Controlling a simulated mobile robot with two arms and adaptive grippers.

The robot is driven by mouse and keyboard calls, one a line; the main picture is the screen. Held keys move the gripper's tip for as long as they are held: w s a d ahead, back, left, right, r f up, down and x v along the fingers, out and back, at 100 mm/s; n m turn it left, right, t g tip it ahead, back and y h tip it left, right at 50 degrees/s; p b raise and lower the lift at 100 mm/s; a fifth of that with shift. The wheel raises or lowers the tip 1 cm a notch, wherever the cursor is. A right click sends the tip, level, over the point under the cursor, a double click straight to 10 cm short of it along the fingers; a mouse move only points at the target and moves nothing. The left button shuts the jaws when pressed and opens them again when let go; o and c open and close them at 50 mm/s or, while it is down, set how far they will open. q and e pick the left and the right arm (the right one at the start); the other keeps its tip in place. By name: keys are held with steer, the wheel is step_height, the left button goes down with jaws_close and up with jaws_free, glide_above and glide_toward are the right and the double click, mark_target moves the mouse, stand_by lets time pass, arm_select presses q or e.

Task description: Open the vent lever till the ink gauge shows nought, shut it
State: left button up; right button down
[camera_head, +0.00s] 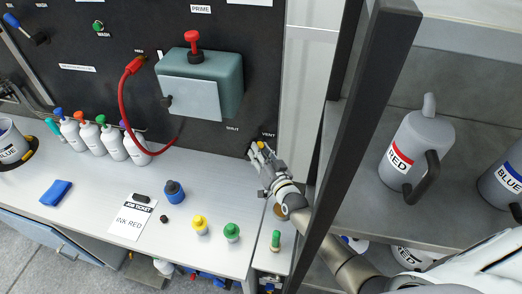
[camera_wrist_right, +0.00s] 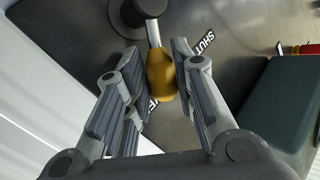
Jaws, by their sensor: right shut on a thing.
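The vent lever has a yellow-orange grip (camera_wrist_right: 161,75) on a thin metal stem, which runs up to a dark round pivot (camera_wrist_right: 138,14) on the dark panel. My right gripper (camera_wrist_right: 160,82) is shut on the grip, one finger on each side. In the head view my right gripper (camera_head: 258,153) is at the panel's lower right, just under the VENT label (camera_head: 268,135); a little yellow shows between the fingers. A SHUT label (camera_wrist_right: 202,43) lies right of the lever in the wrist view; another label is mostly hidden behind the grip. I cannot make out the ink gauge.
A green box (camera_head: 213,80) with a red knob and red hose (camera_head: 122,105) juts from the panel. Bottles (camera_head: 113,142) and a job card (camera_head: 131,217) reading INK RED stand or lie on the bench. A dark shelf post (camera_head: 352,125) and red-labelled jug (camera_head: 414,145) are close right.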

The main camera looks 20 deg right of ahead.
steer(key=shift+a, duration=0.15)
steer(key=c, duration=1.2)
jaws_free()
steer(key=shift+r, duration=0.1)
steer(key=s+d, duration=0.1)
steer(key=s, duration=1.1)
steer(key=shift+r, duration=0.45)
steer(key=shift+w, duration=0.1)
